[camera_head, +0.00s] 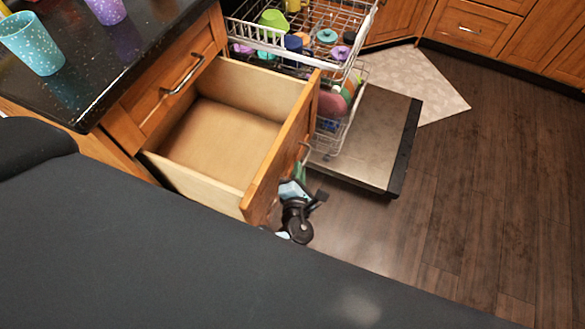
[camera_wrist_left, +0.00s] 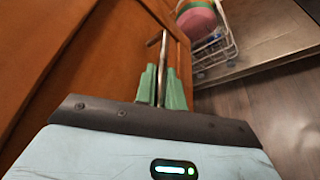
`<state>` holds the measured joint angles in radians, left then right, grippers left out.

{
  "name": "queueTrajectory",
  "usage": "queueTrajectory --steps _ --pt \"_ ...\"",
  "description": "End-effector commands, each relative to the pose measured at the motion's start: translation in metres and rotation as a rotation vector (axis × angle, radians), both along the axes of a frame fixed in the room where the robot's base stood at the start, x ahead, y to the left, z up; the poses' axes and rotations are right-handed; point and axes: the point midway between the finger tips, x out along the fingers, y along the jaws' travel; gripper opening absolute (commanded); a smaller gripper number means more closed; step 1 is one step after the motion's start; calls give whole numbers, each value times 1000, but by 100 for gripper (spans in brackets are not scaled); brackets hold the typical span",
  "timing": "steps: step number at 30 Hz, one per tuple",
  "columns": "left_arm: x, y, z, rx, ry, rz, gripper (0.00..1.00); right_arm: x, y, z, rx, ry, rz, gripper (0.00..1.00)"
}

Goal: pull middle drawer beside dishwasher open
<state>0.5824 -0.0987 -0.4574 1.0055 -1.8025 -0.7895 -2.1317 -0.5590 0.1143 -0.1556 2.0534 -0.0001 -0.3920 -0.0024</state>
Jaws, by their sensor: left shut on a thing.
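The middle drawer (camera_head: 222,138) is pulled well out of the cabinet beside the dishwasher. Its inside is empty and its wooden front (camera_head: 279,152) faces right. My left gripper (camera_head: 300,172) is at the outer side of that front, shut on the metal drawer handle (camera_head: 305,153). In the left wrist view the green fingertips (camera_wrist_left: 161,88) sit on both sides of the handle bar (camera_wrist_left: 163,50), next to the drawer front (camera_wrist_left: 95,60). My right gripper is not in view.
The dishwasher door (camera_head: 365,135) is down, with loaded racks (camera_head: 300,35) pulled out close behind the drawer. A closed drawer with a handle (camera_head: 182,75) is above. Cups (camera_head: 32,45) stand on the dark counter (camera_head: 120,55). The wooden floor (camera_head: 460,190) at right is clear.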

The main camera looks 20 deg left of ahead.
Motion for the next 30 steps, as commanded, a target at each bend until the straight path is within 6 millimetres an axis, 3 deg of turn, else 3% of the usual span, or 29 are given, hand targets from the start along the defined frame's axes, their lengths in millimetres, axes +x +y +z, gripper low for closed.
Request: queueTrajectory --steps 9,22,23,27,30 --pt "-1 -16 -1 1 2 0 0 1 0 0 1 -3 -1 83" --pt "-1 -18 -1 1 2 0 0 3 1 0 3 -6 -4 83" --pt "-1 -18 -1 1 2 0 13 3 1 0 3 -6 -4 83" --pt "-1 -18 -1 1 2 0 32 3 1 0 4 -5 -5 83" --pt "-1 -17 -1 1 1 1 33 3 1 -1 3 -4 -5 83"
